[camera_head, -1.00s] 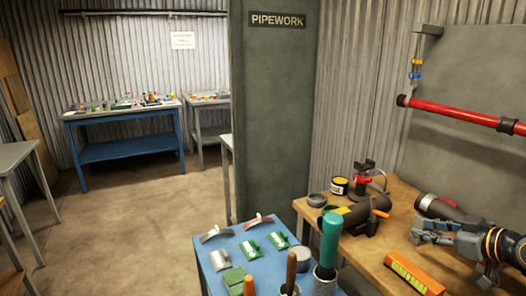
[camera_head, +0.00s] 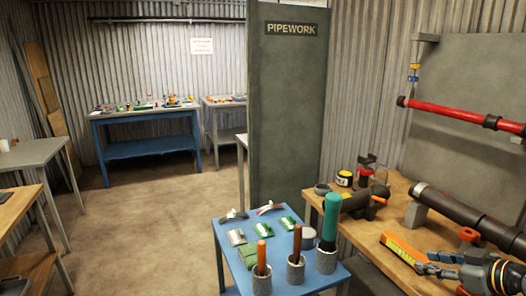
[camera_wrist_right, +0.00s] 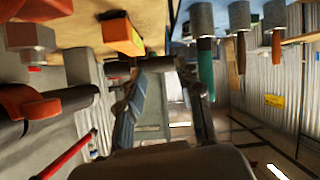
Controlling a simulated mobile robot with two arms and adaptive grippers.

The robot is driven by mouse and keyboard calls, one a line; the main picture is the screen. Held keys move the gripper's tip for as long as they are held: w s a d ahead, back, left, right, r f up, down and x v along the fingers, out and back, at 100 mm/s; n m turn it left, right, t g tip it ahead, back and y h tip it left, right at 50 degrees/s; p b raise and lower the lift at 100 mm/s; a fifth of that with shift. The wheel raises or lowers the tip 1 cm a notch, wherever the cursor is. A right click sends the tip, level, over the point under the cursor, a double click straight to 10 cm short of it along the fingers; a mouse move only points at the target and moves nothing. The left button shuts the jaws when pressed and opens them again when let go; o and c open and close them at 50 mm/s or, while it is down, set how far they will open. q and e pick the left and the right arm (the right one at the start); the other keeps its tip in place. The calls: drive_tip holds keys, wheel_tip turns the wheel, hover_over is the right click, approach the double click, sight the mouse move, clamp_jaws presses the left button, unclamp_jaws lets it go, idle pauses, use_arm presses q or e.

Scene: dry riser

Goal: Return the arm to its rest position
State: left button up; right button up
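My right gripper (camera_head: 432,265) is low at the right of the head view, over the front of the wooden bench (camera_head: 400,190). In the right wrist view its two fingers (camera_wrist_right: 168,85) stand apart with nothing seen held between them. An orange block-shaped tool with a yellow strip (camera_head: 402,252) lies on the bench just left of the gripper; whether they touch is unclear. My left gripper is in neither current view.
A dark pipe (camera_head: 462,212) lies on the bench behind the gripper. A blue table (camera_head: 228,228) carries handled tools in cups and small packets. A red pipe (camera_head: 450,112) runs along the wall. A grey PIPEWORK panel (camera_head: 285,110) stands left of the bench. The floor is open at left.

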drive_tip(key=s+a+f+g, duration=0.2)
drive_tip(key=s+a+f, duration=0.55)
drive_tip(key=f, duration=0.25)
drive_tip(key=s+a+f+g, duration=0.3)
drive_tip(key=s+a+f, duration=0.4)
drive_tip(key=a+f, duration=0.15)
drive_tip(key=s+a+f+m+g+h, duration=0.1)
drive_tip(key=s+a+f+m+h, duration=0.1)
drive_tip(key=s, duration=0.6)
drive_tip(key=s+a+f+m+g+h, duration=0.1)
drive_tip(key=s+f+m+h, duration=0.15)
drive_tip(key=s, duration=0.55)
wheel_tip(320, 180, down, 26)
drive_tip(key=s+f+g, duration=0.1)
drive_tip(key=s+g, duration=0.1)
drive_tip(key=s, duration=0.1)
drive_tip(key=s+d+f+g+p, duration=0.1)
drive_tip(key=s+d+f, duration=0.2)
drive_tip(key=s+f, duration=1)
drive_tip(key=s, duration=0.2)
drive_tip(key=shift+s+f, duration=0.2)
drive_tip(key=shift+s, duration=0.1)
drive_tip(key=shift+h, duration=0.25)
